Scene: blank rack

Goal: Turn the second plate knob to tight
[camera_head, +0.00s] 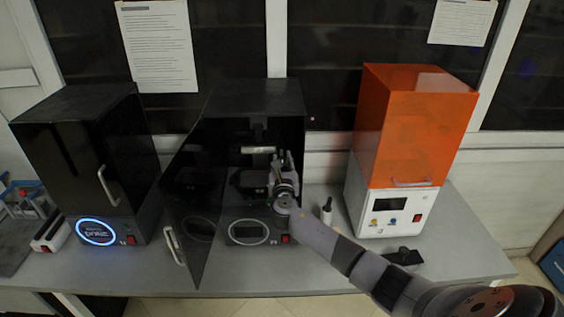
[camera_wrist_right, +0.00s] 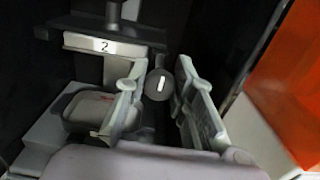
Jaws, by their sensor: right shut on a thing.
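The knob (camera_wrist_right: 159,85) is a round dark piece with a white mark. The mark stands nearly upright, tilted slightly, in the right wrist view. Behind and left of it is the plate (camera_wrist_right: 98,46), labelled "2". In the head view the plate is a pale bar (camera_head: 258,150) inside the open middle machine (camera_head: 258,97). My right gripper (camera_head: 285,166) reaches into this machine. Its fingers (camera_wrist_right: 161,92) are shut on the knob, one on each side. In the head view the gripper hides the knob. My left gripper is not in view.
The middle machine's dark door (camera_head: 190,205) stands open to the left. A closed black machine (camera_head: 85,150) stands left, and an orange-covered one (camera_head: 412,125) right. A small bottle (camera_head: 327,211) and a black object (camera_head: 404,257) are on the table (camera_head: 480,240).

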